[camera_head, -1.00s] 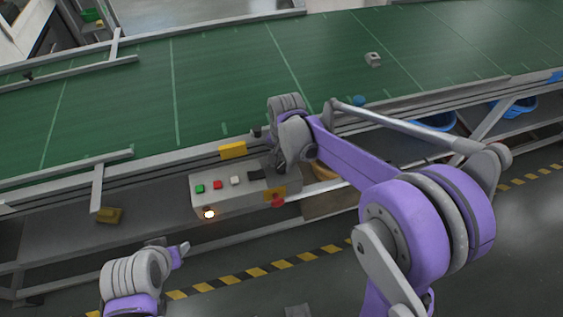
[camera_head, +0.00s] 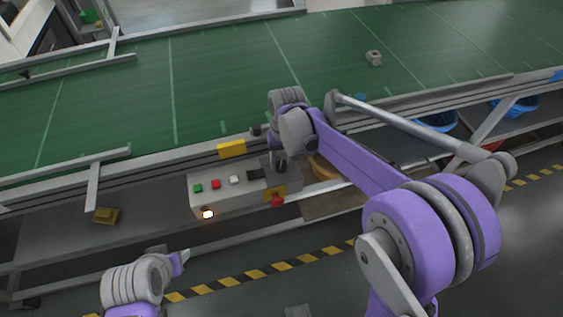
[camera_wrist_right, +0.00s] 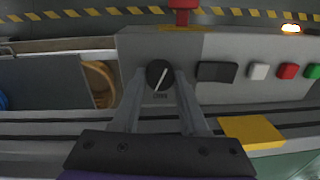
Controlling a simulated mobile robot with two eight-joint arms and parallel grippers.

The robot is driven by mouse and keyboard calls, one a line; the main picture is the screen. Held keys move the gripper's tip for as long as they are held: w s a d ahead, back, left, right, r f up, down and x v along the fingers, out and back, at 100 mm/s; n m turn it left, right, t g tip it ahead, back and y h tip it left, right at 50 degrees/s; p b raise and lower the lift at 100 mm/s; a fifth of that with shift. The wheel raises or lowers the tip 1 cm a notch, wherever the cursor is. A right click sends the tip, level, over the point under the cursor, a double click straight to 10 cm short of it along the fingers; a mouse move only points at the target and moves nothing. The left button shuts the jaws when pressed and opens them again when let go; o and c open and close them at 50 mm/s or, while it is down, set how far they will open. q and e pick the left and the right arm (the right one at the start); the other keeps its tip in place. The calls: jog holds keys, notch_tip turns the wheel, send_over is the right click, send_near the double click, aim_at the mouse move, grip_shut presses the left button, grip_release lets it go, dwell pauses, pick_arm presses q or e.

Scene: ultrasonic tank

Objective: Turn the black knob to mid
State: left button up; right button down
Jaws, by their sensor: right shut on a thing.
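The black knob (camera_wrist_right: 159,75) is on the top of the grey control box (camera_wrist_right: 140,48). It is round with a white pointer line, tilted slightly off the box's upright direction in the right wrist view. Small lettering beside it is too small to read. My right gripper (camera_wrist_right: 160,80) has one finger on each side of the knob and is shut on it. In the head view the right gripper (camera_head: 279,168) reaches down to the right end of the box, largely covering the knob. My left gripper (camera_head: 184,257) is low at the left, away from the box; its finger gap does not show clearly.
Green (camera_head: 198,188), red (camera_head: 216,184) and white (camera_head: 234,180) buttons and a black rectangle (camera_wrist_right: 217,72) line the box. A red emergency button (camera_head: 277,201) and a lit lamp (camera_head: 208,214) are on its front. The green conveyor (camera_head: 220,80) runs behind.

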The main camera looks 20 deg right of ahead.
aim_at(283, 163)
jog(key=shift+n+b, duration=0.35)
jog(key=shift+n, duration=1.95)
jog(key=shift+c, duration=2.2)
grip_release()
notch_tip(283, 163, up, 11)
jog(key=shift+d+p, duration=0.25)
jog(key=shift+p, duration=0.05)
jog(key=shift+f, duration=0.1)
